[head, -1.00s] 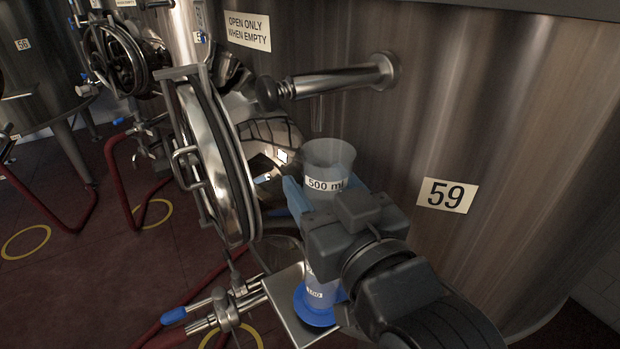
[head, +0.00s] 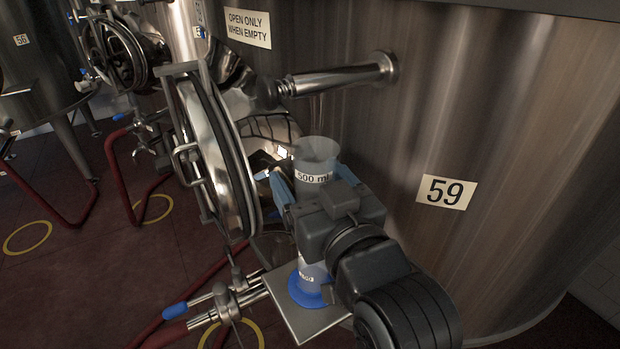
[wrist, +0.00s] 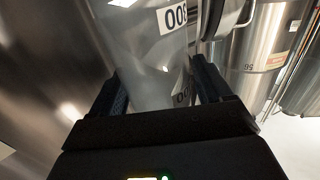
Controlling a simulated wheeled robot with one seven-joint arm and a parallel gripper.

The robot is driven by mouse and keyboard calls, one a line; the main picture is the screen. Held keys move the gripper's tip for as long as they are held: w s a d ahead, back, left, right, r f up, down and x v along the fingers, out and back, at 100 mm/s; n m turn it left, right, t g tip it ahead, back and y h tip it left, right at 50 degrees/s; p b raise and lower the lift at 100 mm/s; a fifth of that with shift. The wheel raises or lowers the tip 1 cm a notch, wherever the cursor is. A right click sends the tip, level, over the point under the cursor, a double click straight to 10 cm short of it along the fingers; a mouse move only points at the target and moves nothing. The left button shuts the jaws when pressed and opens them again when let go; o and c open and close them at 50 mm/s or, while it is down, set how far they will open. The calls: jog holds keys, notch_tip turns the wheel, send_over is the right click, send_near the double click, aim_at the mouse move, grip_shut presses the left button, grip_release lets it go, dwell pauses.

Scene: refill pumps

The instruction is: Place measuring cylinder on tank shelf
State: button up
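The clear measuring cylinder (head: 316,152) with a "500 ml" label and blue base stands upright on the tank shelf (head: 318,322), a flat metal plate low on tank 59. Its base rests on the plate near the tank. My gripper (head: 308,186) is around the upper part of the cylinder. In the wrist view, the cylinder (wrist: 150,60) lies between my gripper's two fingers (wrist: 160,88), which look spread with a small gap beside it. The middle of the cylinder is partly hidden by my gripper in the head view.
The open round tank hatch (head: 215,155) stands close left of the cylinder. A metal pipe (head: 335,80) sticks out of the tank above it. Valves with a blue handle (head: 175,311) and red hoses (head: 122,180) lie left of the shelf.

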jog(key=shift+o, duration=0.2)
jog(key=shift+r, duration=0.25)
jog(key=b+v, duration=0.1)
jog(key=v, duration=1.1)
jog(key=shift+b, duration=0.35)
jog(key=shift+d+f, duration=0.1)
jog(key=shift+f, duration=0.05)
jog(key=s+d+f+m+h, duration=0.3)
jog(key=s+d+f+h, duration=0.1)
jog(key=s+d+f, duration=0.75)
jog(key=s+d+f+m+g+h, duration=0.1)
jog(key=s+d, duration=0.6)
jog(key=s, duration=0.8)
jog(key=f+m+h, duration=0.1)
jog(key=h, duration=0.1)
jog(key=shift+s+f+h, duration=0.2)
jog(key=shift+s+h, duration=0.05)
jog(key=shift+h, duration=0.15)
